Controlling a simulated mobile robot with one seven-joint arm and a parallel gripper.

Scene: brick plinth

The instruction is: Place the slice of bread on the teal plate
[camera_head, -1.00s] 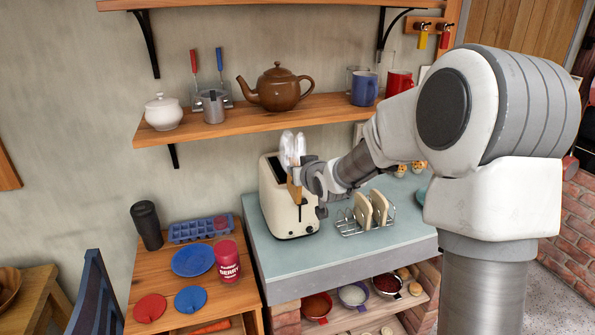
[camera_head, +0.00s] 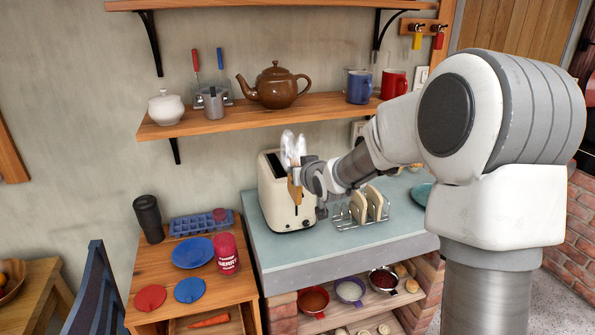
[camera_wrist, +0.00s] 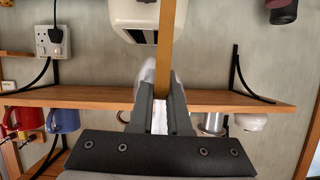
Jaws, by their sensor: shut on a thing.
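My gripper (camera_head: 297,176) is in front of the cream toaster (camera_head: 272,205) and is shut on a slice of bread (camera_head: 294,191), seen nearly edge-on as a brown slab. In the wrist view the slice (camera_wrist: 167,38) is a thin brown strip running up from between the dark fingers, beside the toaster (camera_wrist: 133,14). Whitish shapes (camera_head: 288,147) show above the gripper; I cannot tell what they are. The teal plate (camera_head: 421,194) lies at the right of the counter, partly hidden by my arm.
A wire toast rack (camera_head: 345,221) with pale slices stands on the counter (camera_head: 330,246) between toaster and plate. A wooden shelf (camera_head: 330,105) above carries a brown teapot (camera_head: 274,88) and mugs. A blue plate (camera_head: 192,252) lies on the lower table at left.

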